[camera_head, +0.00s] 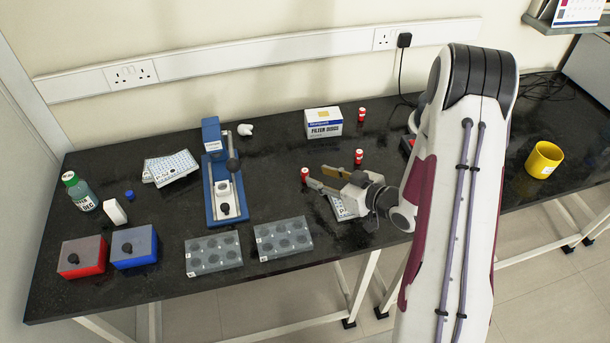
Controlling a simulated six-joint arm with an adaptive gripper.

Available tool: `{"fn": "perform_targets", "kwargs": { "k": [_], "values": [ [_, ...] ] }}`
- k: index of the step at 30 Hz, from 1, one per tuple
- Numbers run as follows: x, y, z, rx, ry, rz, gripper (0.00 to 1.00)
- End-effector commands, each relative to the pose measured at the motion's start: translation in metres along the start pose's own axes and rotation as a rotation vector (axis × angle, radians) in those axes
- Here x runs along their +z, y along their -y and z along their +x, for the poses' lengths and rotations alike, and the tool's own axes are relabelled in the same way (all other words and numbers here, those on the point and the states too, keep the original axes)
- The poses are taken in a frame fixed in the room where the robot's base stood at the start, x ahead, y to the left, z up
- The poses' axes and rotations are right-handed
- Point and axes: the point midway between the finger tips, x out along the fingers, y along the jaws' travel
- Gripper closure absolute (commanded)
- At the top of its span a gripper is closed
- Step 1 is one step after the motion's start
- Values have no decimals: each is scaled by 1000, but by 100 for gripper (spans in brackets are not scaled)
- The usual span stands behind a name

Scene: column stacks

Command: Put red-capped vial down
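A small red vial with a pale band (304,175) is on the black bench, just left of my gripper's fingertips. My gripper (316,176) reaches in from the right, low over the bench, with its two tan-tipped fingers spread apart and pointing left. No vial shows between the fingers. The red vial is at or just beyond the near fingertip; I cannot tell whether they touch. Two similar red vials stand behind my gripper, one close to it (359,156) and one farther back (361,115). The caps are too small to tell apart from the bodies.
A filter box (323,122) stands behind. Two grey well trays (213,254) (283,239) lie in front. A blue press (225,185), a green-capped bottle (80,192), and red (83,257) and blue (134,246) blocks are left. A yellow pot (543,160) is right.

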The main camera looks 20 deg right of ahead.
Motion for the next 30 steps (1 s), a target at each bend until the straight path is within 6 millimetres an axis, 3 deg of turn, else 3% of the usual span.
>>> {"fn": "perform_targets", "kwargs": {
  "k": [16, 30],
  "values": [
    [-2, 7, 46, -2, 1, 0, 66],
    [-3, 6, 49, 0, 0, 0, 66]
  ]
}}
